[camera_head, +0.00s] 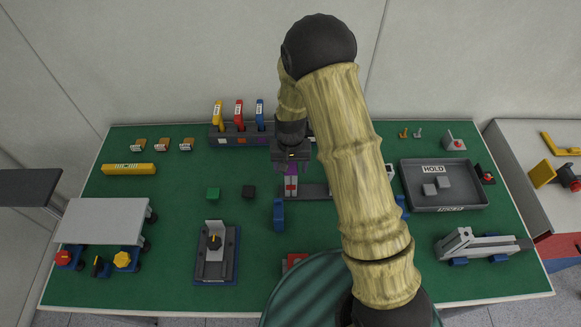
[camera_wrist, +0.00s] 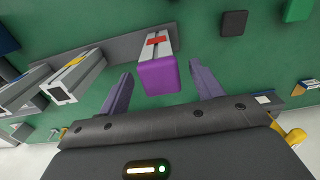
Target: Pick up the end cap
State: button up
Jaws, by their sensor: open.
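A purple end cap (camera_wrist: 158,75) sits at the near end of a short grey profile (camera_wrist: 153,33) with a red mark in the wrist view. The cap also shows below my gripper in the head view (camera_head: 291,170). My gripper (camera_wrist: 160,72) is open, its two fingers on either side of the cap with a visible gap on each side. In the head view my gripper (camera_head: 291,163) is above the middle of the bench, and its fingers partly hide the cap. Whether the fingers reach the cap's height I cannot tell.
A green block (camera_head: 213,193) and a black block (camera_head: 249,192) lie left of the profile. A rack (camera_head: 227,138) with coloured-handled tools stands behind. A grey HOLD tray (camera_head: 470,197) is at the right. Other grey profiles (camera_wrist: 62,92) lie close by in the wrist view.

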aim_at(291, 167)
jog(key=shift+c, duration=0.4)
jog(key=c, duration=1.1)
jog(key=shift+o, duration=0.2)
notch_tip(291, 167, up, 10)
jog(key=p, duration=0.7)
jog(key=shift+s+f+b, duration=0.1)
jog(key=shift+f+b, duration=2.3)
jog(key=shift+f, duration=1.1)
jog(key=shift+f+b, duration=1)
jog(key=shift+f, duration=0.5)
jog(key=o, duration=1.1)
